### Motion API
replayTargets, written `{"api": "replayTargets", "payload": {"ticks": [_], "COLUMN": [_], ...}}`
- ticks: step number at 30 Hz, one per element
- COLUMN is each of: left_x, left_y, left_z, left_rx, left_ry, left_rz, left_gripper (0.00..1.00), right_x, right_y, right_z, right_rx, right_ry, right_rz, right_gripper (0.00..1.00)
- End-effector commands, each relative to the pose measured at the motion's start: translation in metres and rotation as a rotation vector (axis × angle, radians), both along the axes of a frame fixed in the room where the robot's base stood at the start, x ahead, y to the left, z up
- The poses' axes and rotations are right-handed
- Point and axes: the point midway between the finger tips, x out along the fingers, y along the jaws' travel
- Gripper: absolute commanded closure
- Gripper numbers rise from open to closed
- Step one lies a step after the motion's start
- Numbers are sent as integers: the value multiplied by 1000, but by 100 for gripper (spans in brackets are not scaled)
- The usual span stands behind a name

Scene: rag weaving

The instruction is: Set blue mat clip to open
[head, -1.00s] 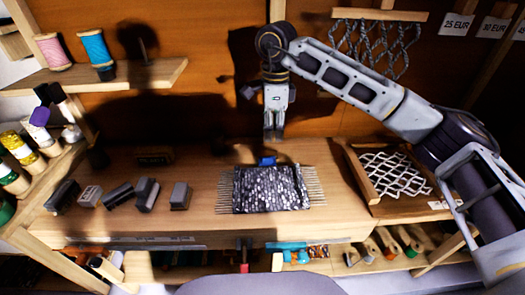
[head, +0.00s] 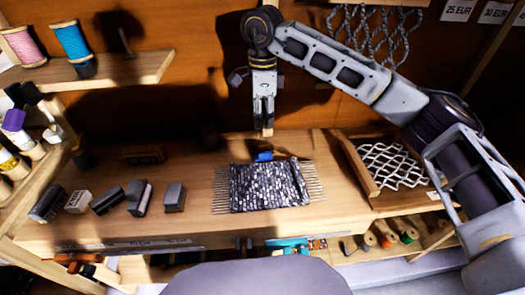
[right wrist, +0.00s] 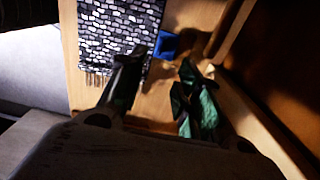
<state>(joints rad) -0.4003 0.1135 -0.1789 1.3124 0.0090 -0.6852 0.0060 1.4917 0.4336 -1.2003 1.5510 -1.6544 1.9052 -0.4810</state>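The small blue mat clip (head: 263,155) sits at the back edge of the grey-and-white woven mat (head: 268,186) on the wooden workbench. In the right wrist view the blue clip (right wrist: 178,44) lies beside the mat's edge (right wrist: 115,32). I cannot tell from its shape whether the clip is open or shut. My right gripper (head: 263,113) points down above and behind the clip, apart from it. My left gripper is not in view.
Several grey blocks (head: 108,199) stand on the bench to the left. A wooden tray with white netting (head: 393,164) is at the right. Thread spools (head: 70,42) stand on the upper left shelf. A wooden back wall (head: 190,60) rises close behind the gripper.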

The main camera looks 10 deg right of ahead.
Motion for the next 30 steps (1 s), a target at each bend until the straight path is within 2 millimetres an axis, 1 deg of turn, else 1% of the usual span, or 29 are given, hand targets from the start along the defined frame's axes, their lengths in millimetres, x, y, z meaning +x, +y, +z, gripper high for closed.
{"api": "replayTargets", "payload": {"ticks": [5,8,20,27,30], "left_x": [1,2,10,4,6], "left_y": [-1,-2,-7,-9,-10], "left_z": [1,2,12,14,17], "left_rx": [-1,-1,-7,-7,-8], "left_ry": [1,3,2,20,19], "left_rz": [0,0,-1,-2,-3], "left_gripper": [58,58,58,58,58], "right_x": [0,0,0,0,0], "right_y": [0,0,0,0,0], "right_z": [-10,-20,-72,-103,-115], "right_rx": [-1,-1,-1,-1,0], "right_ry": [1,2,2,2,3], "right_rz": [0,0,0,-1,-1], "right_gripper": [66,66,66,66,66]}}
